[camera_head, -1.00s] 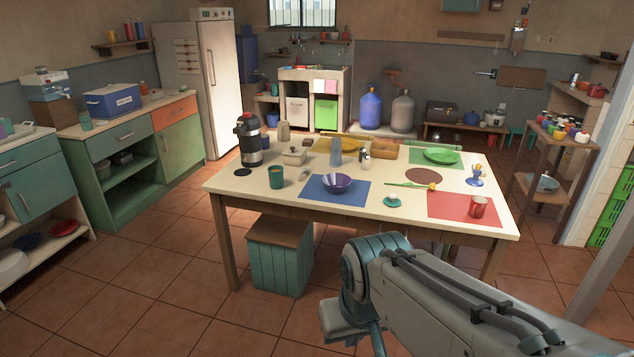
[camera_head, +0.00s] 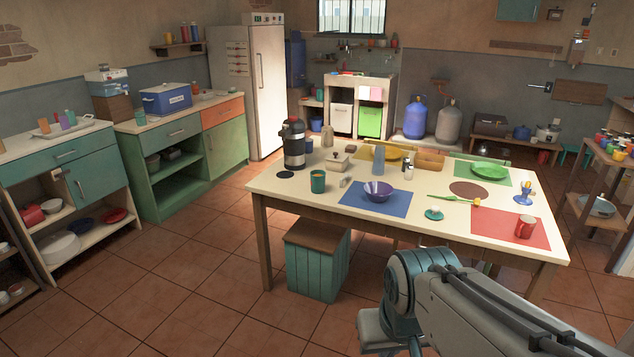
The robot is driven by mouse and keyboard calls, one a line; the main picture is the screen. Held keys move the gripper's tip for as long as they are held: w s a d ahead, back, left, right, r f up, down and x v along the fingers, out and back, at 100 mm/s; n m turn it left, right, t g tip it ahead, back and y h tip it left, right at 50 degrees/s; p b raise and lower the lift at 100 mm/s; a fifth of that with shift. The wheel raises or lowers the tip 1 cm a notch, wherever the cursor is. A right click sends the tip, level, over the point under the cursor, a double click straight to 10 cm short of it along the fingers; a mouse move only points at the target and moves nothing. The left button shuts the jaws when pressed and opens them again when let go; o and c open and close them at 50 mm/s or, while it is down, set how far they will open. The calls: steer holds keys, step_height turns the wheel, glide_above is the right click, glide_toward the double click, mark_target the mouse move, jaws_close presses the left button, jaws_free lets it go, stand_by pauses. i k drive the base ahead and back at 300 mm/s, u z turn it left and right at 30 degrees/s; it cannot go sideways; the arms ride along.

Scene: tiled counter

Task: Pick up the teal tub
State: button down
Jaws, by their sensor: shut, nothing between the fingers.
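A teal, round, open-topped container (camera_head: 318,181) stands upright near the left front part of the table; it is the likeliest teal tub. A smaller teal cup (camera_head: 140,117) stands on the green cabinet's top at the left. My arm (camera_head: 415,285) reaches in from the lower right, in front of the table, and its lower part runs off the bottom edge. My gripper's fingers do not show, and nothing of mine is at the teal container.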

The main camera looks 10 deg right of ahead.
mark_target(318, 182)
steer(key=u, duration=0.5)
steer(key=i, duration=1.9)
steer(key=z, duration=0.75)
steer(key=i, duration=0.85)
steer(key=z, duration=0.7)
